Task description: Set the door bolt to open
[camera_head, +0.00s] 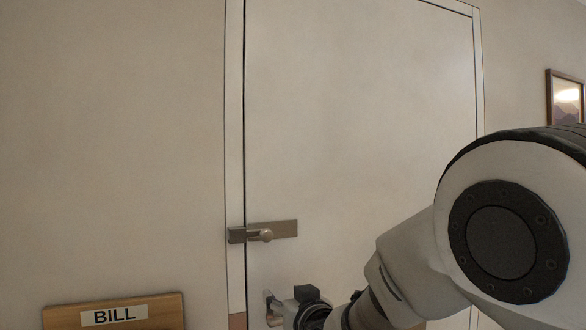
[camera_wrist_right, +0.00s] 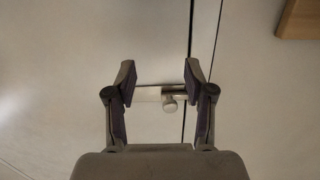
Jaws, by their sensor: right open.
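The door bolt (camera_head: 285,229) is a brown-grey metal plate with a bar and a round knob (camera_head: 266,235), fixed at the left edge of a pale door (camera_head: 360,120). Its bar appears to reach across the door gap to the catch (camera_head: 236,235) on the frame. My right gripper (camera_head: 272,308) is open and empty, below the bolt in the head view. In the right wrist view, turned upside down, the bolt's knob (camera_wrist_right: 170,103) shows between the spread fingers (camera_wrist_right: 160,75), with no visible contact. My left gripper is out of view.
A wooden board with a BILL label (camera_head: 115,315) is at the lower left; a board corner also shows in the right wrist view (camera_wrist_right: 299,18). A framed picture (camera_head: 566,97) hangs at the right. My right arm covers the lower right. The wall around the bolt is clear.

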